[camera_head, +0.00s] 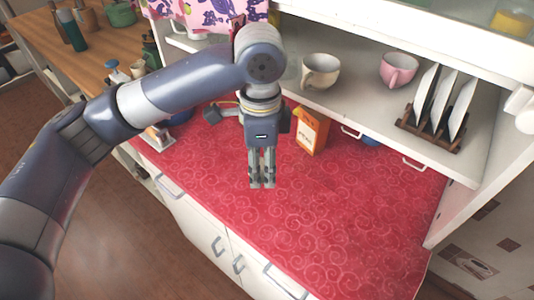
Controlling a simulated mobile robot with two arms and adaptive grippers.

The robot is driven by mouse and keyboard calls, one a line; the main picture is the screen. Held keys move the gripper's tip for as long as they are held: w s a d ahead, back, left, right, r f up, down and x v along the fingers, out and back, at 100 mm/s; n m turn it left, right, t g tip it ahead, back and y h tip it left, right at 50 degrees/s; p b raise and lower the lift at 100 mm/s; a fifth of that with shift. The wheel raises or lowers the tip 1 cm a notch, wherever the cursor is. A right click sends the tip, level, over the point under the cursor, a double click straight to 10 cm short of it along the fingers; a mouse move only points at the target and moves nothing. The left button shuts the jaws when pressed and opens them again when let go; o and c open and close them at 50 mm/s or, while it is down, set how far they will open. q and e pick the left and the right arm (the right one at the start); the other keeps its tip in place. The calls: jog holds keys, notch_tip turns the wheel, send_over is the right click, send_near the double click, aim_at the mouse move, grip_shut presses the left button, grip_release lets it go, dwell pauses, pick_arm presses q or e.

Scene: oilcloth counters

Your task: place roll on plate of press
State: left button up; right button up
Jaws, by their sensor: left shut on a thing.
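My left gripper (262,185) points straight down over the middle of the red patterned counter (350,225). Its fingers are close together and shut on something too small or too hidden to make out. I cannot pick out a roll. A small pale metal device (158,138) stands at the counter's left end, partly open in shape; it may be the press, but I cannot tell. It is to the left of the gripper and apart from it. My right gripper is not in view.
An orange box (312,130) stands just right of the gripper, near the back. The shelf above holds a cream cup (320,72), a pink cup (398,69) and a rack of plates (430,132). The counter's right and front parts are clear. A wooden counter (90,50) lies behind left.

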pick_arm(q)
jog(key=shift+s+a+f+m, duration=0.1)
jog(key=shift+f+m, duration=0.15)
jog(key=shift+m, duration=0.15)
jog(key=shift+a+f+n, duration=0.15)
jog(key=shift+a+n, duration=0.35)
jog(key=s+a+f+n, duration=0.2)
jog(key=s+a+n, duration=0.1)
jog(key=a+n, duration=0.3)
jog(key=s+a+f+n, duration=0.2)
jog(key=s+a+n, duration=0.2)
jog(key=a+n, duration=0.3)
jog(key=n, duration=0.3)
jog(key=shift+f, duration=0.4)
